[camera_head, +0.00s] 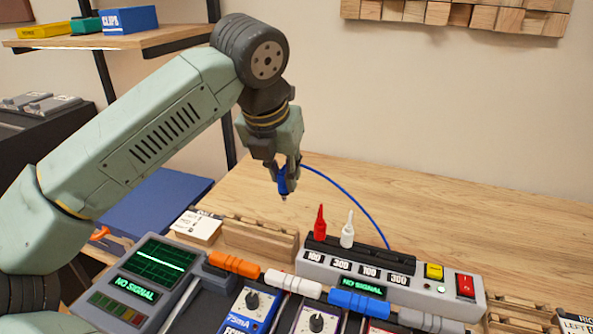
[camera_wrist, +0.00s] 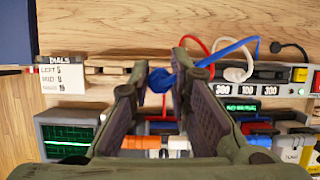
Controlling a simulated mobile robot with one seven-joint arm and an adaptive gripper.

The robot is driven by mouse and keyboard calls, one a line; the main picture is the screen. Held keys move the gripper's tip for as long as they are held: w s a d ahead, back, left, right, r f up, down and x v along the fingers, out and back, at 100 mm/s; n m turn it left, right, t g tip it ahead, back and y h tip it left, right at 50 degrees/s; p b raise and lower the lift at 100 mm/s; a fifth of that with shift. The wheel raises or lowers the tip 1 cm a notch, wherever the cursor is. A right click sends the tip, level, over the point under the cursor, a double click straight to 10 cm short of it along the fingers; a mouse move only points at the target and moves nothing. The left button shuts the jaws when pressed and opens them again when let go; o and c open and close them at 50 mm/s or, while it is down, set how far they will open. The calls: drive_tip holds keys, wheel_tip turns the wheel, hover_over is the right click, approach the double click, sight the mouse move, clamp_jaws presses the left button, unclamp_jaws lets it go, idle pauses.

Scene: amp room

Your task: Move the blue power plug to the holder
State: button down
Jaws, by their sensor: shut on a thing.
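My gripper (camera_head: 285,168) is shut on the blue power plug (camera_head: 282,182) and holds it tip down in the air, above the back of the bench. A blue cable (camera_head: 345,190) arcs from the plug down to the right, behind the grey power box. In the wrist view the blue plug (camera_wrist: 160,80) shows between the fingertips. A red plug (camera_head: 320,224) and a white plug (camera_head: 347,232) stand upright in the black strip (camera_head: 375,256) along the back of the grey power box (camera_head: 455,297).
A wooden rack (camera_head: 262,240) and a white label card (camera_head: 197,227) lie left of the power box. A green-screen meter (camera_head: 150,280) and a row of coloured cylinders (camera_head: 357,303) are in front. The bench top (camera_head: 450,210) behind the box is clear except for the cable.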

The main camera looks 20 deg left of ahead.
sight(279, 188)
drive_tip(key=shift+a, duration=0.25)
drive_tip(key=shift+f+b, duration=1.6)
drive_tip(key=shift+f, duration=1.05)
drive_tip(key=shift+f+b, duration=0.85)
drive_tip(key=shift+b, duration=0.75)
drive_tip(key=shift+f+b, duration=1.05)
drive_tip(key=shift+b, duration=0.25)
drive_tip(key=c, duration=1.4)
unclamp_jaws()
drive_tip(key=shift+o, duration=0.3)
